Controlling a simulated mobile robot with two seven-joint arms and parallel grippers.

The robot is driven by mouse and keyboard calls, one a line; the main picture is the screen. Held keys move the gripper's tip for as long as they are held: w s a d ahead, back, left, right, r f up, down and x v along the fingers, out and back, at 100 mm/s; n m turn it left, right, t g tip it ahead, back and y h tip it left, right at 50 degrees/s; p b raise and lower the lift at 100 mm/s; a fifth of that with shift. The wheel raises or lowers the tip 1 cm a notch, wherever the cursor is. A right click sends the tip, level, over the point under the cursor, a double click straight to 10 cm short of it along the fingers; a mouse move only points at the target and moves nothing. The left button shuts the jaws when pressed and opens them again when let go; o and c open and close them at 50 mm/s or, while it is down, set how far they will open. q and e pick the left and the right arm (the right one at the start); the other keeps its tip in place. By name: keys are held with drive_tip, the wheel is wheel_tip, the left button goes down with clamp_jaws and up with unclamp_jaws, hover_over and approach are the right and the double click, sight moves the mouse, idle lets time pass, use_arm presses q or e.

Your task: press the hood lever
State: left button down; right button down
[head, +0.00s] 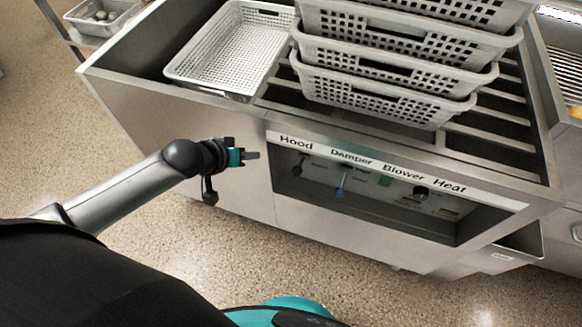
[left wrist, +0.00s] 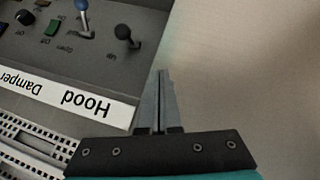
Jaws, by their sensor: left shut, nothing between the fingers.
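The hood lever (head: 298,168) is a small dark lever with a round black knob, at the left end of the recessed control panel under the "Hood" label. In the left wrist view the lever (left wrist: 123,32) stands up and left of my fingertips, with a gap between. My left gripper (head: 253,156) is shut and empty, just left of the panel opening in the head view. Its closed fingers (left wrist: 162,90) point up the wrist picture, beside the panel's edge. My right gripper is not in view.
A blue-knobbed lever (head: 341,180), a green button (head: 384,181) and a black knob (head: 420,191) sit along the panel. A label strip (head: 400,174) borders its top. White perforated baskets (head: 385,98) are stacked on the steel counter, with a single basket (head: 232,52) beside them.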

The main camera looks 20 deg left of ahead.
sight(300, 164)
use_arm(q)
drive_tip(key=s+d+r+h, duration=0.1)
drive_tip(key=d+r, duration=0.2)
drive_tip(key=r, duration=0.2)
drive_tip(key=shift+s+d, duration=0.35)
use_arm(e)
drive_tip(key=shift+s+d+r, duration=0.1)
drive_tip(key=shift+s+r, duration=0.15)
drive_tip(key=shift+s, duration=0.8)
use_arm(q)
drive_tip(key=shift+w, duration=0.1)
